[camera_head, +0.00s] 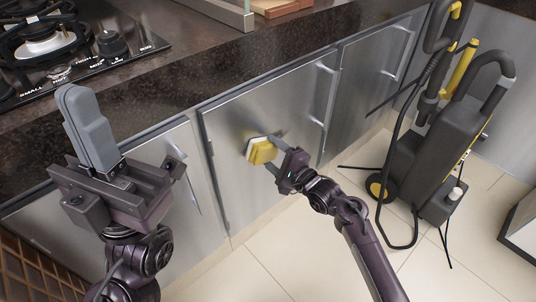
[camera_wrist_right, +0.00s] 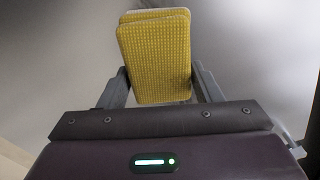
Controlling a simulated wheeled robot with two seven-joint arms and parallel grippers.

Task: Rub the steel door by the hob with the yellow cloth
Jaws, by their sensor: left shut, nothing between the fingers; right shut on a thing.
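The yellow cloth (camera_head: 262,151) is a folded pad with a pale side, held at the steel door (camera_head: 227,120) below the counter. My right gripper (camera_head: 276,152) is shut on it. In the right wrist view the cloth (camera_wrist_right: 158,55) sits between the two fingers of the gripper (camera_wrist_right: 160,85), its woven face toward the camera. The cloth looks to be against the door or very close to it; contact is hidden. The hob (camera_head: 60,50) is on the counter at the upper left. My left gripper (camera_head: 87,125) is shut and empty, raised in front of the counter edge near the hob.
A dark stone counter (camera_head: 190,70) runs above the doors. Another steel door (camera_head: 375,75) with handles is to the right. A black and yellow cleaning machine (camera_head: 435,150) with a hose stands on the tiled floor (camera_head: 290,255) at the right. Wooden boards (camera_head: 275,7) lie at the back.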

